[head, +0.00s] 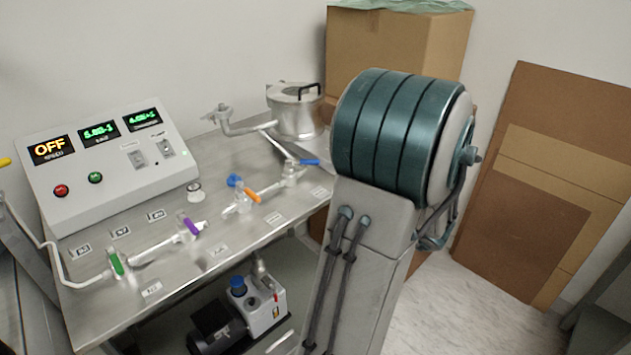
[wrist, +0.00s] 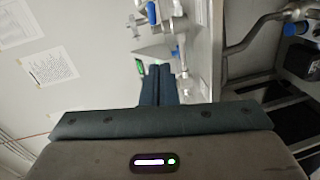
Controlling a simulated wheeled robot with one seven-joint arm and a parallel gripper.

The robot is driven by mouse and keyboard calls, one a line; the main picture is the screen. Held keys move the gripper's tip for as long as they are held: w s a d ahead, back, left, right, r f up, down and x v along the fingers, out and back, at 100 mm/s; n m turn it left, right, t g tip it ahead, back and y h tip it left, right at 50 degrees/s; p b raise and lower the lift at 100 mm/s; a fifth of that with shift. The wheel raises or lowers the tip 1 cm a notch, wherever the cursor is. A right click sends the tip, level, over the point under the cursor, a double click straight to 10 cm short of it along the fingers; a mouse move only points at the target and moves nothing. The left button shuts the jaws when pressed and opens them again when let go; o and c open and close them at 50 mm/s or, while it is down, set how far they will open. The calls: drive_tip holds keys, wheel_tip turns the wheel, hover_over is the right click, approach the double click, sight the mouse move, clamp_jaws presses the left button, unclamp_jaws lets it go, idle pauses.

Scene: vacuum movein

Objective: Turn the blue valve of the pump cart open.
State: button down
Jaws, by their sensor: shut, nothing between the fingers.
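The blue valve handle (head: 310,162) is a short lever at the back right of the metal cart top (head: 90,310), on a pipe fitting below the lidded metal pot (head: 296,110). A blue lever also shows at the top of the wrist view (wrist: 152,13), beside a metal fitting. My gripper (wrist: 157,68) is shut and empty, its dark fingers side by side. In the wrist view its tips appear below the lever in the picture and apart from it. In the head view my gripper is hidden behind my arm.
Orange (head: 252,196), purple (head: 188,224) and green (head: 116,262) valve handles line the cart top. A round blue knob (head: 234,180) is near the orange one. The control box (head: 110,165) reads OFF. A pump (head: 250,305) stands below. Cardboard boxes (head: 395,45) stand behind.

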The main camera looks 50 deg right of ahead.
drive_tip(key=r, duration=0.1)
drive_tip(key=b, duration=0.1)
approach(304, 161)
drive_tip(key=w+a, duration=0.2)
drive_tip(key=a, duration=0.1)
drive_tip(key=shift+w+f, duration=0.25)
drive_tip(key=shift+w, duration=0.15)
drive_tip(key=shift+w+d+f, duration=0.15)
drive_tip(key=shift+w+d, duration=0.5)
drive_tip(key=shift+d, duration=0.15)
drive_tip(key=shift+w+d+f, duration=0.2)
drive_tip(key=shift+w+d, duration=0.5)
drive_tip(key=shift+d, duration=0.1)
drive_tip(key=shift+r, duration=0.1)
drive_tip(key=shift+w+p, duration=0.1)
drive_tip(key=shift+p, duration=0.45)
